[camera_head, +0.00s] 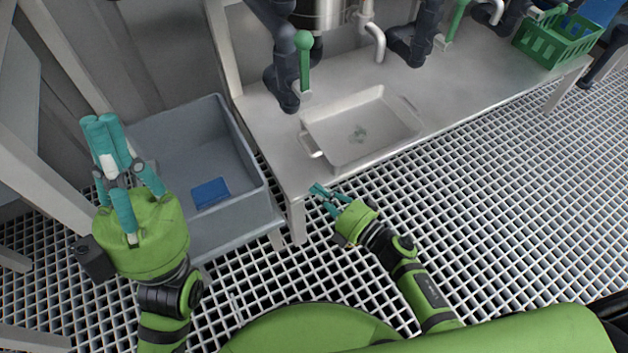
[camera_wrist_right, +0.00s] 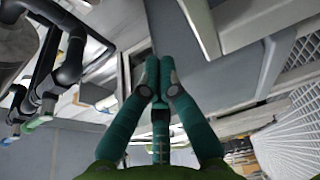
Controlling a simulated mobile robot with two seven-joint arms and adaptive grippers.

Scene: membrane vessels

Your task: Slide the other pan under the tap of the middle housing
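A pale grey rectangular pan (camera_head: 338,155) with end handles sits on the steel bench, with a small greenish mark on its floor. A curved tap (camera_head: 377,38) comes down behind the pan, and the pan lies in front of it. A steel housing (camera_head: 318,12) is cut off at the top edge; I cannot tell which housing is the middle one. My right gripper (camera_head: 322,198) is just off the bench's front edge, below the pan's left handle, touching nothing visible. It also shows in the right wrist view (camera_wrist_right: 160,85), finger spread unclear. My left gripper (camera_head: 103,130) is over the left side, apparently empty, spread unclear.
A grey bin (camera_head: 258,185) holding a blue block (camera_head: 210,193) stands left of the bench (camera_head: 282,165). Green-handled valves (camera_head: 303,60) and dark pipes stand along the back. A green basket (camera_head: 558,40) is at the far right.

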